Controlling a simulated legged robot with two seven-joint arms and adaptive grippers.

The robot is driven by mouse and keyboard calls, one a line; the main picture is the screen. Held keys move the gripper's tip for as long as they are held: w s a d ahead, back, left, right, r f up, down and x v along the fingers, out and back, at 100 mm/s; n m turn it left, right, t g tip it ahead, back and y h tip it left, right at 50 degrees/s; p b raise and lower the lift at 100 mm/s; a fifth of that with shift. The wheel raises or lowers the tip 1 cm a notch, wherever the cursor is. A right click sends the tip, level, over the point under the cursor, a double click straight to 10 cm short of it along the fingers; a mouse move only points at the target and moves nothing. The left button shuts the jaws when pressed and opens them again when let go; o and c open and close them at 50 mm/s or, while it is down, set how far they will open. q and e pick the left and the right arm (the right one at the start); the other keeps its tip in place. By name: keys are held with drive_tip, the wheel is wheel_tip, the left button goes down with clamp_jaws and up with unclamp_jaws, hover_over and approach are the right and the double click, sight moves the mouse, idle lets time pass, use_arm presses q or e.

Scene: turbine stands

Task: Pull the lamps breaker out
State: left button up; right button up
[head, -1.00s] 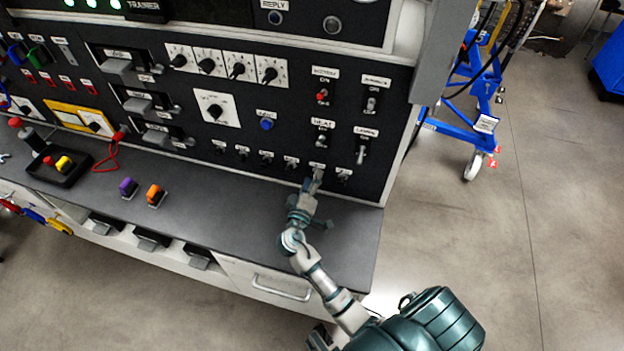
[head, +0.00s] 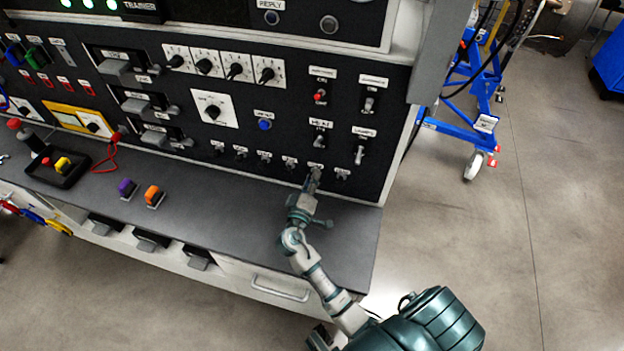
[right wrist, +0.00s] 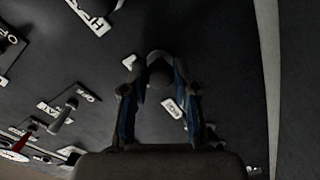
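A row of small dark breaker knobs with white labels runs along the bottom of the black panel (head: 380,100). The labels are too small to read, so I cannot tell by name which is the lamps breaker. My right gripper (head: 314,182) is at a breaker knob near the right end of this row. In the right wrist view, the fingers of my right gripper (right wrist: 156,62) close in around a dark round breaker knob (right wrist: 159,76). The fingertips come nearly together around it and appear shut on it. My left gripper is not in view.
A toggle switch labelled lamps (head: 360,154) sits just above and right of my right gripper. A blue wheeled frame (head: 465,130) stands right of the panel.

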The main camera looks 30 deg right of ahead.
clamp_jaws()
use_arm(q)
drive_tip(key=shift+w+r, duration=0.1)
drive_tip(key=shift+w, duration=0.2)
use_arm(e)
drive_tip(key=shift+s+a, duration=0.15)
drive_tip(key=shift+a, duration=0.05)
drive_tip(key=shift+s+a, duration=0.2)
drive_tip(key=o, duration=0.8)
unclamp_jaws()
drive_tip(key=shift+o, duration=0.6)
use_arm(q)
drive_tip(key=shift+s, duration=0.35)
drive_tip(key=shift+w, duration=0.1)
